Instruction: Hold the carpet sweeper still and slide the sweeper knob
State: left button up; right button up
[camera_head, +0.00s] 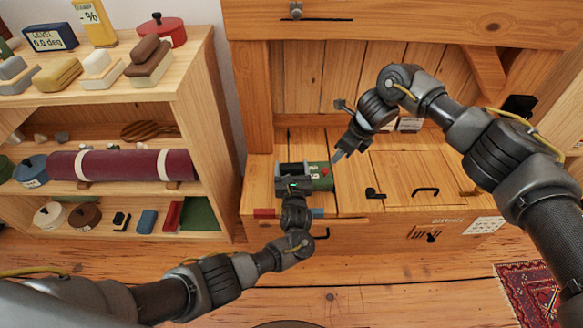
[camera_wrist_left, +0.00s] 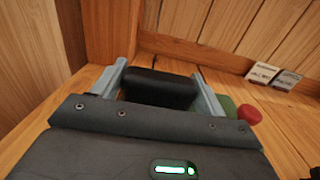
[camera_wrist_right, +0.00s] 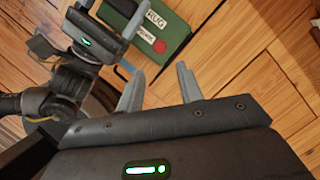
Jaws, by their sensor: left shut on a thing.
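The carpet sweeper (camera_head: 321,183) is a green box lying on the wooden chest top, with a black part (camera_wrist_left: 158,90) at its left. Its red knob (camera_head: 325,171) is on the right part of the box. The knob also shows in the right wrist view (camera_wrist_right: 160,46), near a "RUG" label. My left gripper (camera_head: 292,168) is shut on the black part, which sits between its fingers in the left wrist view. My right gripper (camera_wrist_right: 158,82) is open and empty, close to the knob and apart from it. Much of the sweeper's left side is hidden by my left gripper.
A shelf (camera_head: 222,115) with several goods stands at the left. Black handles (camera_head: 425,191) lie on the chest top to the right. Small cards (camera_head: 410,124) stand at the back. A red patterned rug (camera_head: 528,290) lies at the lower right.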

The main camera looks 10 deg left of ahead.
pick_arm(q)
jog(key=c, duration=0.5)
pick_arm(e)
jog(key=shift+c, duration=1.1)
jog(key=shift+a+f, duration=0.1)
jog(key=shift+f, duration=0.25)
jog(key=shift+c, duration=1.3)
jog(key=f+y, duration=0.1)
jog(key=f+n+t+y, duration=0.1)
jog(key=f, duration=0.1)
jog(key=a+f+y, duration=0.1)
jog(key=f, duration=0.1)
jog(key=shift+s+f+y, duration=0.1)
jog(key=shift+s+y, duration=0.2)
jog(key=shift+s, duration=0.1)
grip_shut()
notch_tip(320, 180, down, 3)
jog(key=s+t+y, duration=0.2)
jog(key=m+t+y, duration=0.1)
jog(key=m+t, duration=0.5)
jog(key=t, duration=0.1)
send_near(331, 183)
jog(key=s+d+r, duration=0.1)
jog(key=s, duration=0.1)
jog(key=s+d+r, duration=0.1)
jog(key=d+r, duration=0.1)
jog(key=shift+s+d+r, duration=0.1)
jog(key=shift+s+r, duration=0.1)
jog(key=shift+s, duration=0.2)
